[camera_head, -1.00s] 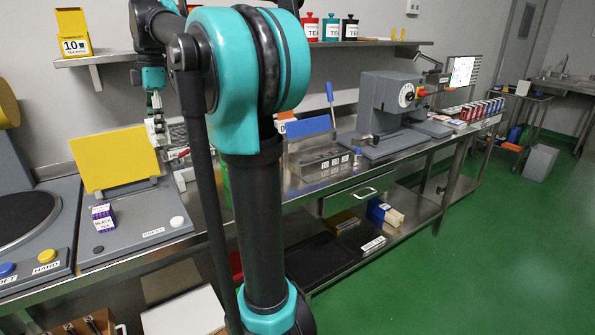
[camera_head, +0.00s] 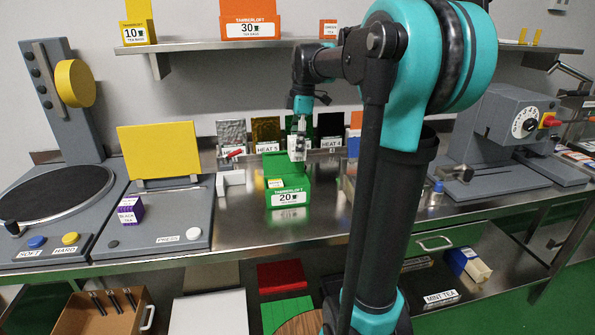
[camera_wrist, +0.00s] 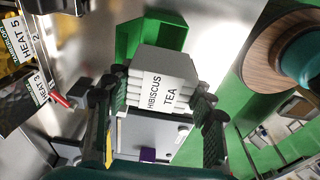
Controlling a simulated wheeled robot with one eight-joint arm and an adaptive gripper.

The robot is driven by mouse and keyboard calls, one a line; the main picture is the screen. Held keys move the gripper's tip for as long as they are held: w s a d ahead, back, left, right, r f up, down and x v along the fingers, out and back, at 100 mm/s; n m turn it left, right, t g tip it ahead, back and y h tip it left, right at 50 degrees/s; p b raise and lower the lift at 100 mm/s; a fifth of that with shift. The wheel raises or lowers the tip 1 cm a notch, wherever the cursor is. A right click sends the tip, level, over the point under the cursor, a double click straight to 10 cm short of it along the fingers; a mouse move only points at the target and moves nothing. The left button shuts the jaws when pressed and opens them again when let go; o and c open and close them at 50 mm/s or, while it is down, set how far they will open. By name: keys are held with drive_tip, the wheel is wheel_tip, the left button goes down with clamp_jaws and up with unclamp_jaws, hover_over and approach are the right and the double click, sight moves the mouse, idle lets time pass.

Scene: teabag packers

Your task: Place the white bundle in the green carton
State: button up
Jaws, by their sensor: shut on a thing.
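The white bundle (camera_wrist: 163,80), labelled HIBISCUS TEA, is a stack of white packets between my gripper's fingers in the wrist view. My gripper (camera_head: 297,152) is shut on it, and the bundle is small and pale there in the head view. The green carton (camera_head: 289,197), marked 20, stands open on the steel bench with its lid up at the back. In the head view the bundle appears above the carton's right part. In the wrist view the green carton (camera_wrist: 150,28) shows beyond the bundle, which hides part of it.
A press with a yellow plate (camera_head: 158,151) and a purple Black Tea box (camera_head: 130,210) stand left of the carton. A grey machine (camera_head: 505,125) is at right. Bare bench lies right of the carton.

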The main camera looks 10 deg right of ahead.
wheel_tip(320, 180, down, 9)
drive_tip(key=shift+r, duration=0.1)
idle(0.4)
drive_tip(key=shift+f, duration=0.65)
drive_tip(key=o, duration=0.9)
drive_tip(key=shift+c, duration=0.2)
drive_tip(key=r, duration=0.4)
drive_tip(key=d+r, duration=0.1)
drive_tip(key=r, duration=0.8)
drive_tip(key=shift+d+r, duration=0.1)
drive_tip(key=shift+d, duration=0.05)
